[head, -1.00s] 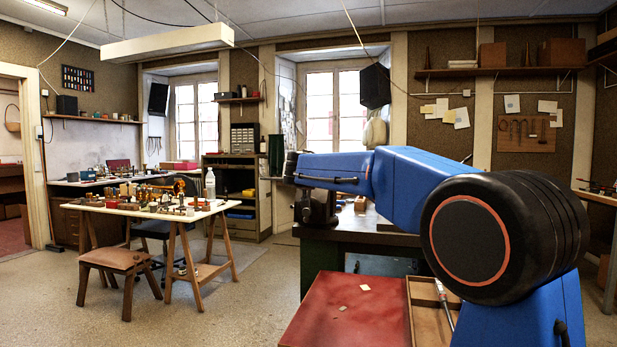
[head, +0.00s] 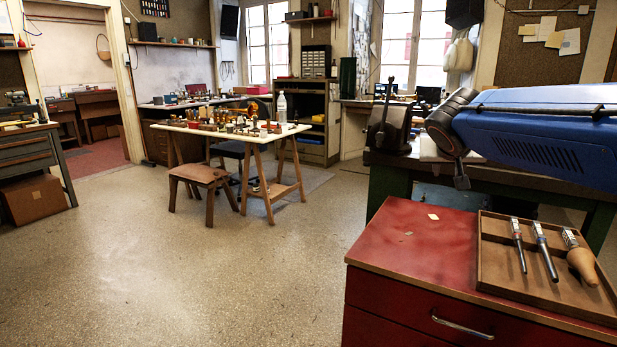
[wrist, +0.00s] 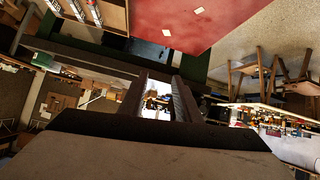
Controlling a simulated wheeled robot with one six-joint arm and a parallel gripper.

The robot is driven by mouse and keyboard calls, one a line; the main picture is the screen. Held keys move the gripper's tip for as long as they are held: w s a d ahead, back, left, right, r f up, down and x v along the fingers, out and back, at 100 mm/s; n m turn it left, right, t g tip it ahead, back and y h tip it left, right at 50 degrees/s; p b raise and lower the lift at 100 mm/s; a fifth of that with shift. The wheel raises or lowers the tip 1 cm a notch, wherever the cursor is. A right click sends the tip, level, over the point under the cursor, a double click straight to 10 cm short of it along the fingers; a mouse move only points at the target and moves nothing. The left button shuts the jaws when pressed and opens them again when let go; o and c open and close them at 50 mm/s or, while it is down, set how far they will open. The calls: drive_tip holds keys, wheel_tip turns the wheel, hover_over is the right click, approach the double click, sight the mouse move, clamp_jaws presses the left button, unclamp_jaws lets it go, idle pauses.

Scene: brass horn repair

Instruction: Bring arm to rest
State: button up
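My blue arm reaches in from the right edge in the head view, roughly level above the dark workbench (head: 480,178). Its black wrist end is near the bench vise (head: 391,125); whether they touch I cannot tell. In the wrist view, my gripper (wrist: 161,82) shows two dark fingers with a clear gap between them. Nothing is between the fingers; a bright patch of the room shows through. In the head view the fingers cannot be made out clearly.
A red cabinet (head: 400,262) stands in front, bearing a wooden tray (head: 545,290) with several tools (head: 541,250). A trestle table (head: 225,131) crowded with small parts and a wooden stool (head: 199,175) stand behind.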

drive_tip(key=s+a+f+n+g+y, duration=0.2)
drive_tip(key=s+f, duration=1)
drive_tip(key=s, duration=0.4)
drive_tip(key=s+a+f+n+g+y, duration=0.1)
drive_tip(key=s+a+f+g+y, duration=0.2)
drive_tip(key=s+f, duration=0.9)
drive_tip(key=s, duration=0.4)
drive_tip(key=shift+s+a+n, duration=0.15)
drive_tip(key=shift+n, duration=0.25)
drive_tip(key=shift+f, duration=0.1)
